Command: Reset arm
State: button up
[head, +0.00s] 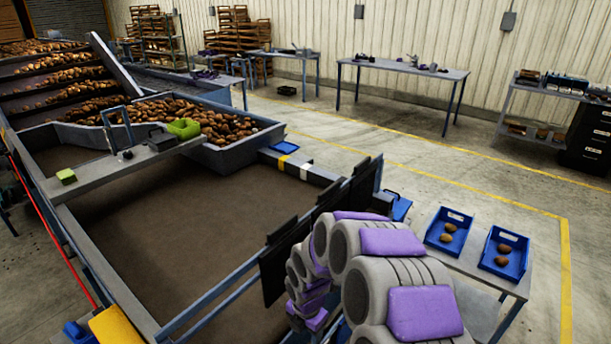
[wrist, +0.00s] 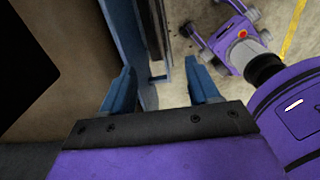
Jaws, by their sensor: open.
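My gripper (wrist: 160,84) shows in the wrist view with its two blue fingers spread apart and nothing between them. It points down past the blue frame edge of the grader (wrist: 132,40), with the brown belt bed to the left and floor to the right. In the head view my white and purple arm is folded at the lower middle, beside the grader's front rail (head: 230,290). The fingers cannot be made out there.
A small table (head: 470,262) at right holds two blue trays (head: 432,240) (head: 486,262), each with potatoes. Dark panels (head: 285,262) stand along the grader's edge close to my arm. A potato heap (head: 215,122) lies at the back. Open floor is beyond.

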jog(key=s+d+r+m+b, duration=0.1)
jog(key=s+d+r+m, duration=0.3)
jog(key=s+r+m, duration=0.25)
jog(key=s+d+r+m, duration=0.5)
jog(key=s+r+m, duration=0.1)
jog(key=r, duration=0.2)
jog(key=s+d+r+m+g, duration=0.1)
jog(key=s+d+r+m, duration=0.1)
jog(key=s+m, duration=0.6)
jog(key=s+d+r+m+g+b, duration=0.1)
jog(key=s+d+r+m, duration=0.2)
jog(key=s+m, duration=0.4)
jog(key=s+r, duration=0.1)
jog(key=s, duration=0.3)
jog(key=shift+s+m, duration=0.3)
jog(key=shift+m, duration=0.05)
